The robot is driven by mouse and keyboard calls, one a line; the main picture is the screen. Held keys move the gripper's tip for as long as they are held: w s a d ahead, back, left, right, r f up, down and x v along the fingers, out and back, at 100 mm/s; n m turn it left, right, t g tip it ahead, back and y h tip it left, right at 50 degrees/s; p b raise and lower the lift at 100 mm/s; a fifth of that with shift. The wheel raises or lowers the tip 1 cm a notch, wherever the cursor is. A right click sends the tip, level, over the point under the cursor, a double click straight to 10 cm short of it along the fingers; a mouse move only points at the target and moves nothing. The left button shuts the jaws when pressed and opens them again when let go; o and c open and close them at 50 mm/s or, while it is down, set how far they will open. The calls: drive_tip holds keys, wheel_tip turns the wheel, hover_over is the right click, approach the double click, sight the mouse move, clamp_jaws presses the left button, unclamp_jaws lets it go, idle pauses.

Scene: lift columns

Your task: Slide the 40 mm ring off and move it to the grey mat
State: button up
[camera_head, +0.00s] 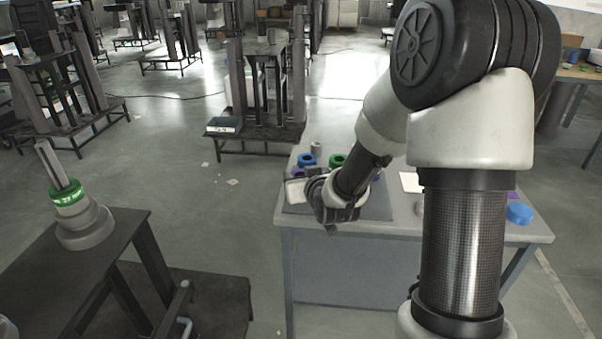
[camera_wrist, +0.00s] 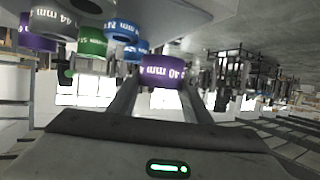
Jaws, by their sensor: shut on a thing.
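In the wrist view, which shows the scene upside down, a purple ring (camera_wrist: 163,71) with white "40 mm" lettering sits between my fingertips. My gripper (camera_wrist: 161,84) is shut on it. The ring looks clear of any post, with open room behind it. In the head view my gripper (camera_head: 332,212) hangs over the front left of the table, and the held ring is hidden by it. The grey mat (camera_head: 378,208) lies on the table under and beside my gripper, partly covered by my arm.
Behind my gripper stand a blue ring (camera_head: 307,160) and a green ring (camera_head: 338,160). A blue ring (camera_head: 519,214) sits at the table's right end. A white card (camera_head: 411,183) lies mid-table.

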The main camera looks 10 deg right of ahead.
drive_tip(key=shift+f+b, duration=2.35)
drive_tip(key=shift+f, duration=0.35)
drive_tip(key=o, duration=1.3)
